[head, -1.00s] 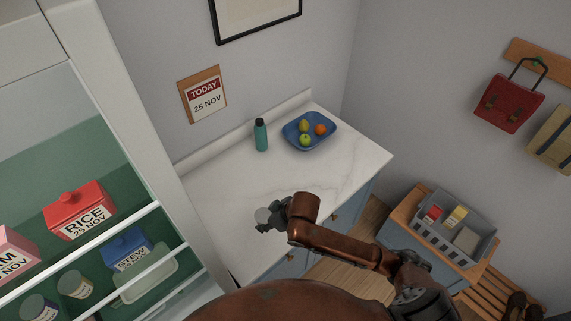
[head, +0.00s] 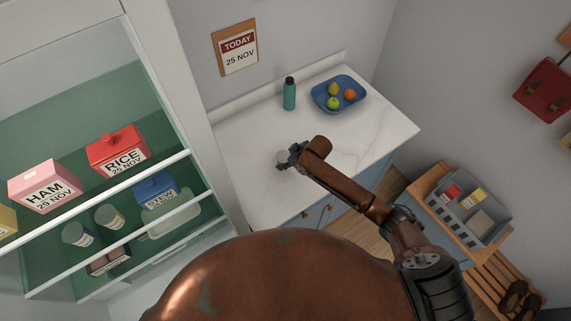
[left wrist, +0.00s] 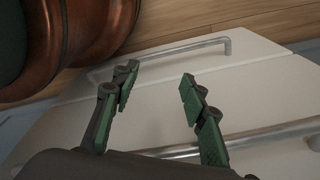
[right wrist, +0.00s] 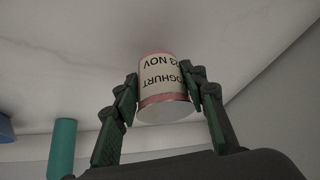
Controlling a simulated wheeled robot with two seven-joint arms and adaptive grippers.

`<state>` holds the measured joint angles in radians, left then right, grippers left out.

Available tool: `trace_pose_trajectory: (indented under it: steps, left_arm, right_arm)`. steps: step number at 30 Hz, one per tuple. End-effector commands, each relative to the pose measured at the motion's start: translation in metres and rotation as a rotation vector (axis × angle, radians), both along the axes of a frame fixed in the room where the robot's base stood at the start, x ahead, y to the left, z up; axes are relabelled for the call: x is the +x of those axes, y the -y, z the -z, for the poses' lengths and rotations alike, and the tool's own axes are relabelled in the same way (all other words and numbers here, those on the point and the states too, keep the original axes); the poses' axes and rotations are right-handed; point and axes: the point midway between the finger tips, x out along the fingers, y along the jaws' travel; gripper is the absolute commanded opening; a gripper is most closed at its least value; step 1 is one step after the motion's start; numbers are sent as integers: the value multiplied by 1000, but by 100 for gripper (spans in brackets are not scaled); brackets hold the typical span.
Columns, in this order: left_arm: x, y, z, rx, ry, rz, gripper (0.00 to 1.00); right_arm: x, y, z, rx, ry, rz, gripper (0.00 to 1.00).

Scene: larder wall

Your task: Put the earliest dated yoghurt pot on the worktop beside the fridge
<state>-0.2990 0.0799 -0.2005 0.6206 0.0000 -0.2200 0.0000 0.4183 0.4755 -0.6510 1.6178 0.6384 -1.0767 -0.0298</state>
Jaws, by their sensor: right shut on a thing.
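My right gripper (head: 290,158) is shut on a small pale yoghurt pot (head: 281,157) over the left part of the white marbled worktop (head: 365,132). In the right wrist view the pot (right wrist: 165,85) sits between both fingers, with pink bands and a label reading YOGHURT and "3 NOV", upside down in that picture; any digit before the 3 is unclear. I cannot tell whether its base touches the worktop. The open fridge (head: 172,75) stands left of the worktop. My left gripper (left wrist: 155,85) is open and empty in front of white panels with metal handles.
A teal bottle (head: 289,95) and a blue fruit bowl (head: 326,104) stand at the worktop's back. A calendar (head: 238,50) reads TODAY 25 NOV. The fridge holds ham (head: 40,180), rice (head: 115,145), stew (head: 157,190) and jars. A grey crate (head: 440,215) stands right. The worktop's middle is clear.

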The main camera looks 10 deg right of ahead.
Motion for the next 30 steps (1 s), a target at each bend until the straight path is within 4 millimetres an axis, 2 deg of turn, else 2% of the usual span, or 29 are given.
trace_pose_trajectory:
  steps: [9,22,23,30]
  left_arm:
    - [0,1,-3,-1,0,0,40]
    - [-1,1,-1,-1,-1,0,40]
    - [-1,1,-2,-1,-1,0,40]
    - [-1,0,-2,-1,-1,-1,40]
  right_arm:
    - [5,1,33,-1,1,1,12]
    - [4,1,40,-1,1,1,12]
    - [4,2,39,-1,1,1,41]
    - [4,1,39,-1,1,1,57]
